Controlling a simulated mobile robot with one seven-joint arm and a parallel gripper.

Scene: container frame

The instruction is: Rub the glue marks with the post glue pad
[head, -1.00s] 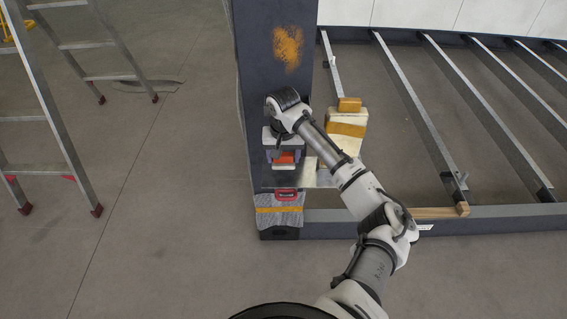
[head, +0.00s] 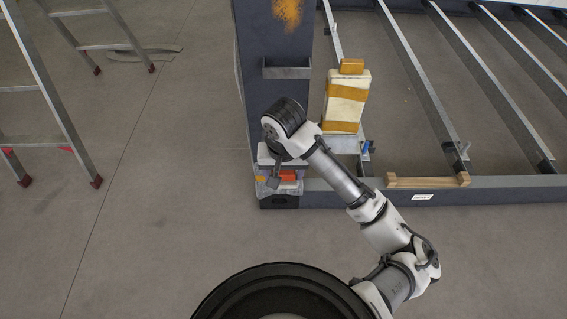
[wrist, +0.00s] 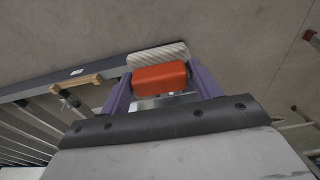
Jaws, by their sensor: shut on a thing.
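The post glue pad (wrist: 160,77) shows in the wrist view as a red-orange block between the purple fingers of my gripper (wrist: 158,88). A pale ribbed surface lies just beyond it. In the head view my gripper (head: 280,180), shut on the pad, is low at the foot of the dark post. Only a little of the pad (head: 288,176) shows there. Grey cloth-like material and a bit of orange show around the gripper; I cannot tell whether they touch the pad. The glue marks (head: 288,12) are an orange-brown smear high on the post, cut by the frame's top edge.
An empty ledge (head: 287,70) sticks out of the post (head: 275,42) above my gripper. A taped pale package (head: 347,100) stands right of the post. Frame bars (head: 430,90) and a wood piece (head: 428,181) lie further right. A ladder (head: 45,100) stands left; floor between is clear.

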